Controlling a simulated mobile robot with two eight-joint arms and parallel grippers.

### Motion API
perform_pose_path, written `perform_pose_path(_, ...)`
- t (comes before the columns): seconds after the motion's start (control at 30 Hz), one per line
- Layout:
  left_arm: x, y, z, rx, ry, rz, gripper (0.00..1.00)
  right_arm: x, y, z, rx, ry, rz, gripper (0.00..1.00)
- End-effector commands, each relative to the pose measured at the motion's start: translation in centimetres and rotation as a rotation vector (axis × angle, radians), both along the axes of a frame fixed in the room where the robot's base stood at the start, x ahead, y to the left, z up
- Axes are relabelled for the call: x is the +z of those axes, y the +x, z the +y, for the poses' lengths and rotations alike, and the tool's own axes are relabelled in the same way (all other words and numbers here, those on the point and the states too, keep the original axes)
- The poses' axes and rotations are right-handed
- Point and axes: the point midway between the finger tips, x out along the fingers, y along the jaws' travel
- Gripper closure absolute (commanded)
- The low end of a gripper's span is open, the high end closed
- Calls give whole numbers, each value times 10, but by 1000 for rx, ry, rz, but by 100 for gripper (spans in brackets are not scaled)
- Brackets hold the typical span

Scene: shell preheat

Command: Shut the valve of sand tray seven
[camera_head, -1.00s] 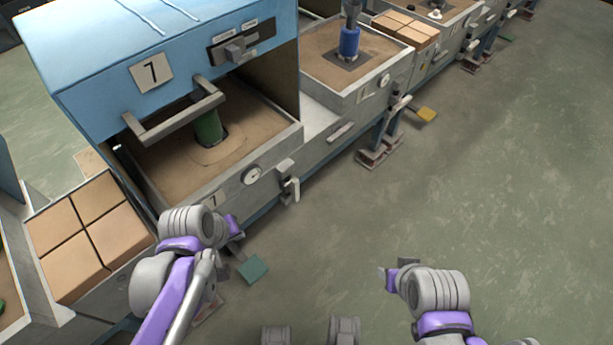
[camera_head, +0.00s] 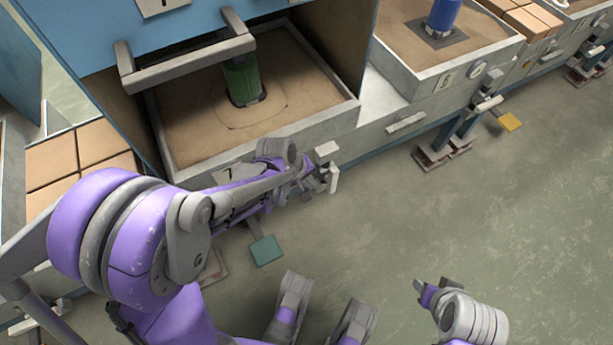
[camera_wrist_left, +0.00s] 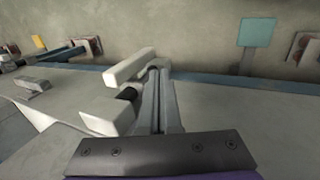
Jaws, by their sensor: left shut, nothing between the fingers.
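Sand tray seven (camera_head: 335,127) sits under the blue hood, a green cylinder (camera_head: 243,82) standing in its sand. Its valve, with a pale lever (camera_head: 333,180), is on the tray's front, right of the number 7 plate. The lever hangs down in the head view; in the left wrist view it is a pale bar (camera_wrist_left: 130,67) left of the fingers. My left gripper (camera_head: 312,172) is shut and empty, close beside the valve; I cannot tell if it touches. My left arm hides the tray's dial. My right gripper (camera_head: 424,288) is over the floor, its jaws unclear.
A grey hood handle (camera_head: 185,68) juts out above the tray. A teal pedal (camera_head: 265,250) is low in front. Brown blocks (camera_head: 80,155) lie at the left. The neighbouring tray (camera_head: 440,75) with a blue cylinder is at the right.

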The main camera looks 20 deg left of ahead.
Motion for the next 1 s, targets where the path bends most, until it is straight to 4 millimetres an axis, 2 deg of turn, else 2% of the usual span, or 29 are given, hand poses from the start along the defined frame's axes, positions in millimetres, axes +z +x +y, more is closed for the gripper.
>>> perform_pose_path(0.03, -14, 4, -3, -1, 0, 1, 100, -8, 1, 0, 0, 0, 2, 50)
perform_pose_path(0.07, -19, 6, -4, -1, 1, 1, 100, -10, 1, 0, 0, 0, 3, 50)
perform_pose_path(0.2, -17, 22, -18, -2, 0, 0, 100, -12, 2, 0, 0, 0, 3, 50)
perform_pose_path(0.4, -16, 35, -27, -1, 2, 0, 100, -14, 2, 0, 0, 0, 4, 50)
perform_pose_path(1.0, -14, 37, -24, 0, 14, 16, 100, -13, 2, 0, 0, 0, 4, 50)
